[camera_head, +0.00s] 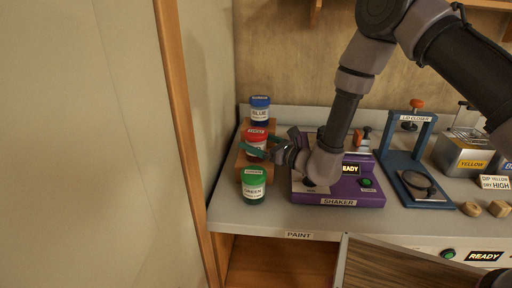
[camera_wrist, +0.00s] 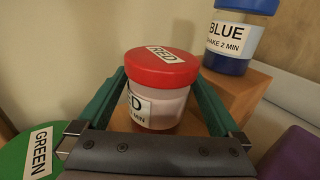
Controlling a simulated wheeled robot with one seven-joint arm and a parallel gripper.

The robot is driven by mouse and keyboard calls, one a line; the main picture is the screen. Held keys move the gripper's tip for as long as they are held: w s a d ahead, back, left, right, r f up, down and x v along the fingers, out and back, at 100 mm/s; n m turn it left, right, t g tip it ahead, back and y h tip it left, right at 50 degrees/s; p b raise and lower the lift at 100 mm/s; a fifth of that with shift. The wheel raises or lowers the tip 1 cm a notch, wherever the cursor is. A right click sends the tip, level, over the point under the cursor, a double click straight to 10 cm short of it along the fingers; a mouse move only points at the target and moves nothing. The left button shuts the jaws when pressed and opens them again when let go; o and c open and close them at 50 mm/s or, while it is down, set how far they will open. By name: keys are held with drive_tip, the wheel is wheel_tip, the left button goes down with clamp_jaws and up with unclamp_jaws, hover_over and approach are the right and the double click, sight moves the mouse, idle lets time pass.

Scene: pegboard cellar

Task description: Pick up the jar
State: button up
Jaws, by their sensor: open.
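Three labelled paint jars stand at the left end of the bench. The red-lidded jar (camera_head: 255,141) is the middle one, on a wooden step, and it also shows in the wrist view (camera_wrist: 161,75). The blue jar (camera_head: 260,109) stands higher behind it, seen too in the wrist view (camera_wrist: 240,38). The green jar (camera_head: 254,185) stands in front, its lid (camera_wrist: 30,155) at the lower left of the wrist view. My gripper (camera_head: 262,147) is open at the red jar, with one green finger on each side of it. I cannot tell whether the fingers touch it.
A purple shaker (camera_head: 338,190) stands just right of the jars, under my arm. A wall and wooden post (camera_head: 185,130) bound the left. Bare bench (camera_head: 235,218) shows at front left.

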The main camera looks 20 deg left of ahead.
drive_tip(key=shift+c, duration=0.3)
drive_tip(key=c, duration=1.5)
